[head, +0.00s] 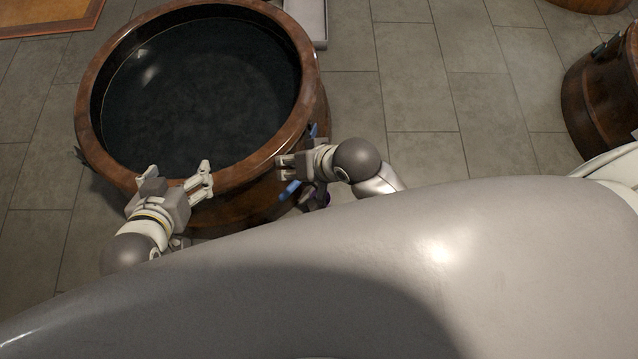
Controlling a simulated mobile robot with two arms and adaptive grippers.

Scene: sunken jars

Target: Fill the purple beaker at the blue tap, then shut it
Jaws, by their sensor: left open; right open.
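A small purple patch (325,199) shows just below my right wrist, low beside the big wooden tub; it may be the purple beaker, mostly hidden. Blue pieces (289,190) show on either side of my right gripper at the tub's right side; they may belong to the blue tap, whose spout and setting I cannot see. My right gripper (284,160) is open, pointing left at the tub's rim and overlapping it in the picture. My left gripper (178,171) is open and empty at the tub's near rim. Whether either touches anything is unclear.
The round wooden tub (88,112) holds dark liquid. A grey box-like thing (318,22) stands behind it. Another wooden vessel (588,105) is at the right, and part of one (592,4) at top right. Tiled floor between is clear. My own body covers the foreground.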

